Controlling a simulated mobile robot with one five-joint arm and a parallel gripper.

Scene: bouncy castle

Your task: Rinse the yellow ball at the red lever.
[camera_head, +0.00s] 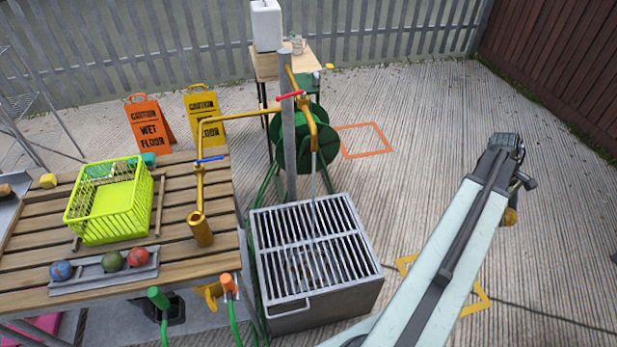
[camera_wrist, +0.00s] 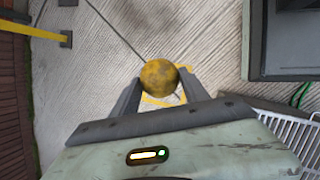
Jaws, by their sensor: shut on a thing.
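My gripper (camera_wrist: 158,90) is shut on the yellow ball (camera_wrist: 159,77), which has dark smudges over its surface. In the head view the ball (camera_head: 510,216) shows partly behind my wrist, held over the concrete at the right, apart from the basin. The red lever (camera_head: 290,95) sits on a brass pipe on a grey post. Its spout (camera_head: 313,140) points down over a grey basin with a slatted grate (camera_head: 310,240). A thin pale stream (camera_head: 314,178) runs from the spout to the grate.
A second brass tap with a blue lever (camera_head: 210,159) stands on the slatted table (camera_head: 190,250). A lime basket (camera_head: 108,205) and a tray with blue, green and red balls (camera_head: 104,271) are there. A green hose reel (camera_head: 305,135) stands behind the basin. Concrete to the right is open.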

